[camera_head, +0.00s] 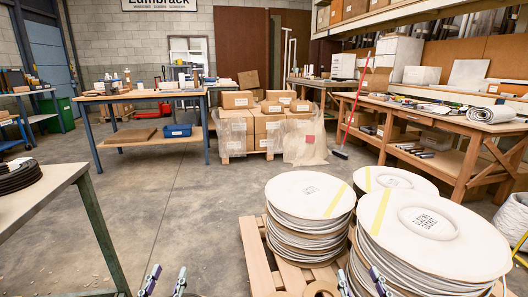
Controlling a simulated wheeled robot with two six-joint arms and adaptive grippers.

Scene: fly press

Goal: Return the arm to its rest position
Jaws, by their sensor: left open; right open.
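My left gripper (165,281) shows only its two purple-and-grey fingertips at the bottom edge, left of the middle. They stand apart with bare floor between them, so it is open and empty. My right gripper (362,282) shows its two fingertips at the bottom edge, right of the middle. They are apart and empty, in front of the stacked discs in the picture. I cannot tell whether they touch the discs. The rest of both arms is out of view.
Stacks of white round discs (310,196) stand on a wooden pallet (257,262) at the right front. A metal-legged table (38,196) with black discs (17,175) is at the left. Workbenches and a boxed pallet stand further back. Open concrete floor (190,215) lies between.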

